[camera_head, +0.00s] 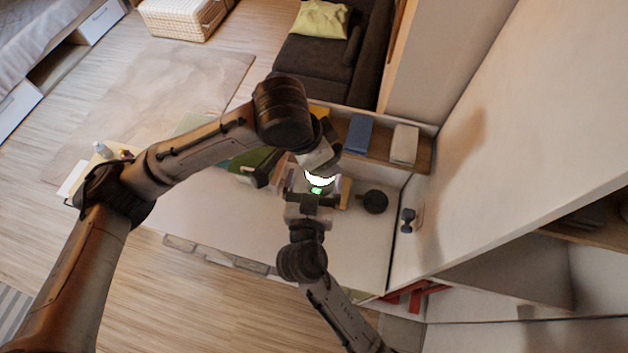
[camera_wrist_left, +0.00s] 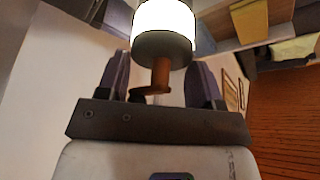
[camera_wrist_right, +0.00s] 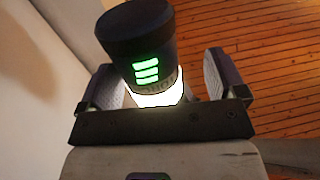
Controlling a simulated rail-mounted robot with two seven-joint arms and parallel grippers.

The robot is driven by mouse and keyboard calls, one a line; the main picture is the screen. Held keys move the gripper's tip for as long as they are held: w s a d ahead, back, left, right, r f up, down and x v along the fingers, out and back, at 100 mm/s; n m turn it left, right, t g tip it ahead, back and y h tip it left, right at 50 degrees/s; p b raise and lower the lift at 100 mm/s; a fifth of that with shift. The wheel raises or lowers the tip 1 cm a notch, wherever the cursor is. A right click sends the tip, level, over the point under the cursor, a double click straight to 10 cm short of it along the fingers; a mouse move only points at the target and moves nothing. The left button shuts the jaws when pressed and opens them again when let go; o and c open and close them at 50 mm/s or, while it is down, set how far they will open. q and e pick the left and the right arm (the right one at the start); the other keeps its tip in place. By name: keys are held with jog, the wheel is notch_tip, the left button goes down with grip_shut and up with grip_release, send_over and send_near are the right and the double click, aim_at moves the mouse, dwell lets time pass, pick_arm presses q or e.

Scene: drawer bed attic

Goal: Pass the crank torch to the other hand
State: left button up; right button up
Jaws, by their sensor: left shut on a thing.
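The crank torch (camera_head: 320,181) glows white between my two hands, above the desk. The exact finger contacts are hidden in the head view.
The pale desk (camera_head: 220,215) lies below, with a dark round object (camera_head: 375,201) on it at right. A shelf behind holds a blue box (camera_head: 360,133) and a pale box (camera_head: 404,144). A wall stands close on the right. The floor at left is mostly clear.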

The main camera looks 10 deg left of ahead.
pick_arm(q)
jog(key=shift+d, duration=0.15)
pick_arm(e)
jog(key=shift+s+a, duration=0.1)
jog(key=shift+a, duration=0.15)
jog(key=c, duration=1)
pick_arm(q)
jog(key=o, duration=0.9)
pick_arm(e)
jog(key=shift+r, duration=0.1)
jog(key=shift+c, duration=0.6)
pick_arm(q)
jog(key=o, duration=0.4)
pick_arm(e)
jog(key=shift+d, duration=0.1)
pick_arm(q)
jog(key=shift+o, duration=0.2)
pick_arm(e)
jog(key=shift+d, duration=0.1)
